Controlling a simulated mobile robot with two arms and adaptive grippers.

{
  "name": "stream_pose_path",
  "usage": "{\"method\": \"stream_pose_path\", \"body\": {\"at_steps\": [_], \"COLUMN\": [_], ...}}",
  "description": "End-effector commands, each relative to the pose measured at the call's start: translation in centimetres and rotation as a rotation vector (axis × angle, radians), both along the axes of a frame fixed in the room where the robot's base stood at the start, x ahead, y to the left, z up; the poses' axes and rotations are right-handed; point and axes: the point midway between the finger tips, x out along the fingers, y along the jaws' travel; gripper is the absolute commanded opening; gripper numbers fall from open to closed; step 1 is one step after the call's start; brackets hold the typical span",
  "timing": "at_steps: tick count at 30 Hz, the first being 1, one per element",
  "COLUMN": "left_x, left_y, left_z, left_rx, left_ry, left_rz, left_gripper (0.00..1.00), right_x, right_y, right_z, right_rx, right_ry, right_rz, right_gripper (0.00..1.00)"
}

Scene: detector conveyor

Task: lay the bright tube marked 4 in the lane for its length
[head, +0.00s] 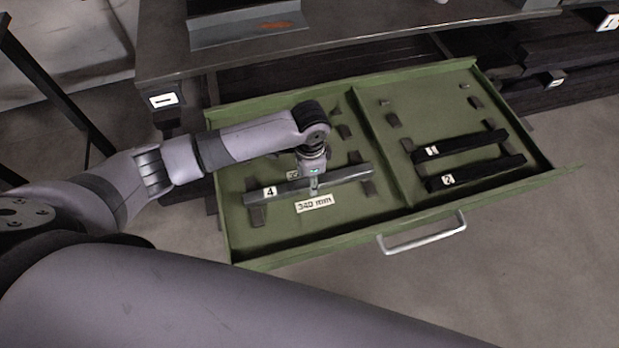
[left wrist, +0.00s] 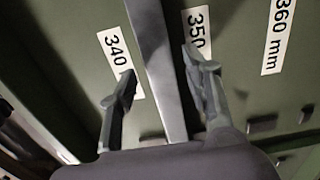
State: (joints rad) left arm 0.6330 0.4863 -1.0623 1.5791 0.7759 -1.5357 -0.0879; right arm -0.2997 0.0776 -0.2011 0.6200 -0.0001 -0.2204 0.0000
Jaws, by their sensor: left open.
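The bright grey tube marked 4 (head: 347,176) lies across dark rests in the left compartment of the open green drawer, just behind the 340 mm label (head: 314,203). My left gripper (head: 314,187) points down over the middle of the tube. In the left wrist view, the left gripper (left wrist: 160,66) is open, with one finger on each side of the tube (left wrist: 152,28). There the tube runs between the 340 label (left wrist: 117,52) and the 350 label (left wrist: 196,32). My right gripper is not in view.
Black tubes marked 1 (head: 463,146) and 2 (head: 480,172) lie in the right compartment. A divider (head: 380,150) separates the compartments. The drawer's silver handle (head: 422,238) is at the front. Empty dark rests stand behind tube 4. A dark workbench (head: 340,45) overhangs the drawer's back.

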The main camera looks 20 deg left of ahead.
Motion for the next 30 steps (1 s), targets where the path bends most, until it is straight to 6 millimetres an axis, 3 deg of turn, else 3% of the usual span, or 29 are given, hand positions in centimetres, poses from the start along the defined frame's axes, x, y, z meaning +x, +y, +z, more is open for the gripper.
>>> {"method": "stream_pose_path", "body": {"at_steps": [9, 15, 21, 30], "left_x": [0.1, 0.1, 0.0, 0.0], "left_y": [0.0, 0.0, 0.0, 0.0], "left_z": [6.9, 10.0, 11.1, 11.2], "left_rx": [-0.001, -0.001, 0.001, 0.000], "left_ry": [-0.004, -0.002, -0.001, 0.000], "left_rz": [0.000, 0.000, 0.000, 0.000], "left_gripper": [0.45, 0.45, 0.45, 0.45], "right_x": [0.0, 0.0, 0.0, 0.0], "right_y": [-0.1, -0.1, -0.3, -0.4], "right_z": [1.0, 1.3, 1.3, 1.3], "right_rx": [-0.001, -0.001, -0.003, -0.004], "right_ry": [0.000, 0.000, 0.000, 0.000], "right_rz": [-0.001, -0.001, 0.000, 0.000], "right_gripper": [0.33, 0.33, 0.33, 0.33]}}
